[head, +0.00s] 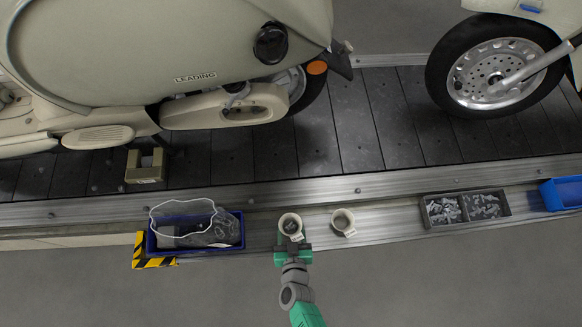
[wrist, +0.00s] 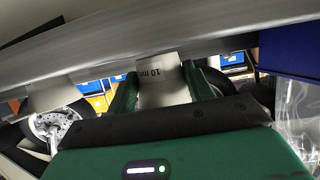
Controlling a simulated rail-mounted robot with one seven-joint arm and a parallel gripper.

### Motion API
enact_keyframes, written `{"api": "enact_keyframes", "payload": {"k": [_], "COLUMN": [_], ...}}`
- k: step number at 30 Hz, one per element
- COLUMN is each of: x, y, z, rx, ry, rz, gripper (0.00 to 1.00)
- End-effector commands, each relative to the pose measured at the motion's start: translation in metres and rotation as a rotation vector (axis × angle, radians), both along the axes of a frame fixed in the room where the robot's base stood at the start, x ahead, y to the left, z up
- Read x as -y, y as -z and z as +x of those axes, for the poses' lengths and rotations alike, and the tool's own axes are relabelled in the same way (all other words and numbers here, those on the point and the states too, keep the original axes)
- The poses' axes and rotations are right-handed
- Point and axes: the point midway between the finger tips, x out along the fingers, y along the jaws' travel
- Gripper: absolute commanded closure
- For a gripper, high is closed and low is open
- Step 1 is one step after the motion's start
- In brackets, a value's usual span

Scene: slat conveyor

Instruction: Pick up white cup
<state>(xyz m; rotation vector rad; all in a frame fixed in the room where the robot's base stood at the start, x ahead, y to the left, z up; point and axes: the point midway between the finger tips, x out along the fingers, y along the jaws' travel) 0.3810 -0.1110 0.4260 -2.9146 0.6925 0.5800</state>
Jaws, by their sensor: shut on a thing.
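Two whitish cups stand side by side on the metal ledge along the conveyor. My gripper (head: 292,247) is at the near side of the left cup (head: 290,222), its green fingers shut on it. In the wrist view a pale cup side with an upside-down "10 mm" label (wrist: 163,84) sits between the fingers of my gripper (wrist: 160,78). The right cup (head: 343,221) is apart from my gripper, and its label faces front. The held cup's base is hidden, so I cannot tell whether it touches the ledge.
A blue bin (head: 153,243) with a clear bag stands left of the cups. A dark two-part tray (head: 467,221) of small metal parts and a blue bin (head: 562,194) are to the right. Cream scooters (head: 170,45) stand on the slat conveyor (head: 385,115) behind. The floor in front is clear.

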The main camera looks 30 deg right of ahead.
Motion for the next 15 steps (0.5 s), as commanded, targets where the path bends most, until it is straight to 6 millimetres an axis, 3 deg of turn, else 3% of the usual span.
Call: {"api": "enact_keyframes", "payload": {"k": [6, 15], "x": [-0.002, -0.019], "y": [-0.020, -0.023], "z": [-0.002, -0.040], "rx": [-0.001, -0.002], "ry": [-0.001, -0.002], "rz": [0.000, 0.001], "gripper": [0.74, 0.74]}}
